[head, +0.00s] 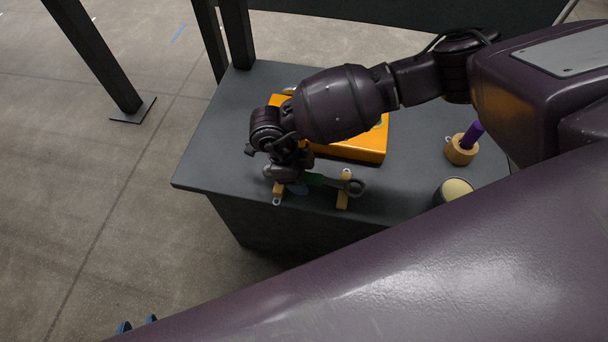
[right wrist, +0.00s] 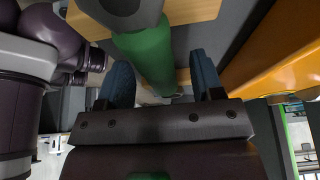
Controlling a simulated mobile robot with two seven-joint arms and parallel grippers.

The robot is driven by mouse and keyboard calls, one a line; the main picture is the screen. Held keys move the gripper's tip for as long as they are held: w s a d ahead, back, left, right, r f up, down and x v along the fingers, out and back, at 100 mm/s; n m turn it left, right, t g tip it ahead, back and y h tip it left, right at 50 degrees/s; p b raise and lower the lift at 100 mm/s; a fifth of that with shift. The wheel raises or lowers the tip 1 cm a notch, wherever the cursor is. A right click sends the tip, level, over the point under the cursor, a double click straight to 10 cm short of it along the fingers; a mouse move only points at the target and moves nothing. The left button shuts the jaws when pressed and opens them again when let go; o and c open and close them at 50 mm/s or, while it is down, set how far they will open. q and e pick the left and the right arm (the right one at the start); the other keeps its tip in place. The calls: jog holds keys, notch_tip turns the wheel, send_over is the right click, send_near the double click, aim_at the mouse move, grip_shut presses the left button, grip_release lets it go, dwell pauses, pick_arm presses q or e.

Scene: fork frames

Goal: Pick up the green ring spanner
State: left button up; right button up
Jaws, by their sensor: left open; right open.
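The green ring spanner (head: 316,180) lies across two wooden rests near the table's front edge, with its grey ring end to the right. My right gripper (head: 299,187) is over its left part and hides some of it. In the right wrist view the green handle (right wrist: 150,58) runs between the two blue fingers of the open right gripper (right wrist: 162,78), with a gap visible towards the right finger. Whether either finger touches it, I cannot tell. My left gripper (head: 137,323) shows only its blue fingertips, apart, at the bottom left, away from the spanner.
Wooden rests (head: 343,197) hold the spanner on the dark table (head: 220,130). An orange box (head: 362,149) stands just behind it. A wooden holder (head: 460,154) with a purple object (head: 473,134) and a round tin (head: 457,189) stand to the right. The table's left part is clear.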

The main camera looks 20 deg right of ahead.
grip_shut()
dwell(0.3)
